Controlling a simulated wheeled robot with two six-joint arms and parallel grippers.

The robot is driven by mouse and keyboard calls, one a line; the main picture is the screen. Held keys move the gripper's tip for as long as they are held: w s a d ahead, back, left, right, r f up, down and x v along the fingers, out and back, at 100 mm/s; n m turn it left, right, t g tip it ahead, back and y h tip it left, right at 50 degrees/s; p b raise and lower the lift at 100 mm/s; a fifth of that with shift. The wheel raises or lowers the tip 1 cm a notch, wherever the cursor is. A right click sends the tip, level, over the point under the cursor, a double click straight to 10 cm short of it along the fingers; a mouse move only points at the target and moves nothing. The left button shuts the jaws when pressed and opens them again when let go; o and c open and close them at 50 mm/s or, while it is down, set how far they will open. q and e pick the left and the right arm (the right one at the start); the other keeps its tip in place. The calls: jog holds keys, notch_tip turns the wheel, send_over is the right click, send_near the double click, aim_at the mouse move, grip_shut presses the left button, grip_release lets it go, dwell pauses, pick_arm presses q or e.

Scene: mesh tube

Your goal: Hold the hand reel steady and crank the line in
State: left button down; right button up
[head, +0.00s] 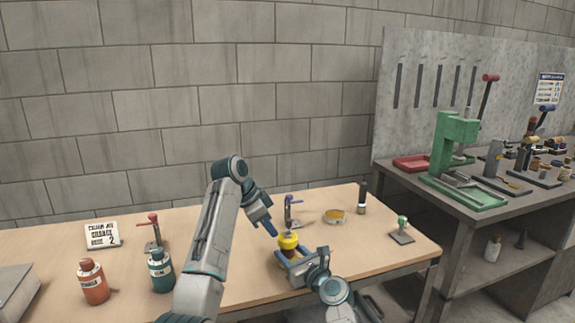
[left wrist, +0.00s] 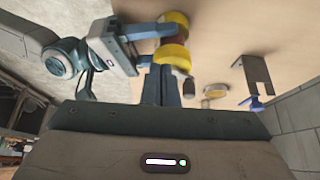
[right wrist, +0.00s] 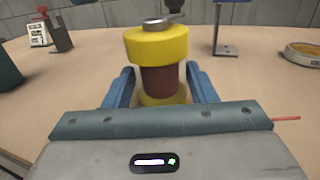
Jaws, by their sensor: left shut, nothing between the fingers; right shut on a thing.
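The hand reel (head: 288,241) has yellow flanges and a brown-red wound core, and stands upright on the table. My right gripper (head: 291,258) is shut around its core; in the right wrist view the blue fingers (right wrist: 160,88) flank the reel (right wrist: 160,45). My left gripper (head: 270,231) is shut and empty, just left of and above the reel. In the left wrist view its fingers (left wrist: 162,88) overlap the reel (left wrist: 174,55), beside a dark knob (left wrist: 189,88); contact cannot be told.
A blue-topped stand (head: 292,210) is close behind the reel, with a round yellow tin (head: 334,216) and a dark cylinder (head: 363,196) to its right. Orange (head: 92,281) and teal (head: 160,270) bottles stand left of my left arm.

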pick_arm(q)
jog(key=shift+w+d, duration=0.1)
jog(key=shift+d, duration=0.05)
dwell(0.4)
jog(key=shift+w, duration=0.15)
jog(key=shift+w+a, duration=0.5)
jog(key=shift+w, duration=0.2)
jog(key=shift+w, duration=0.65)
jog(key=shift+w, duration=0.2)
jog(key=shift+a, duration=0.15)
notch_tip(320, 180, up, 6)
jog(key=shift+a, duration=0.3)
dwell(0.7)
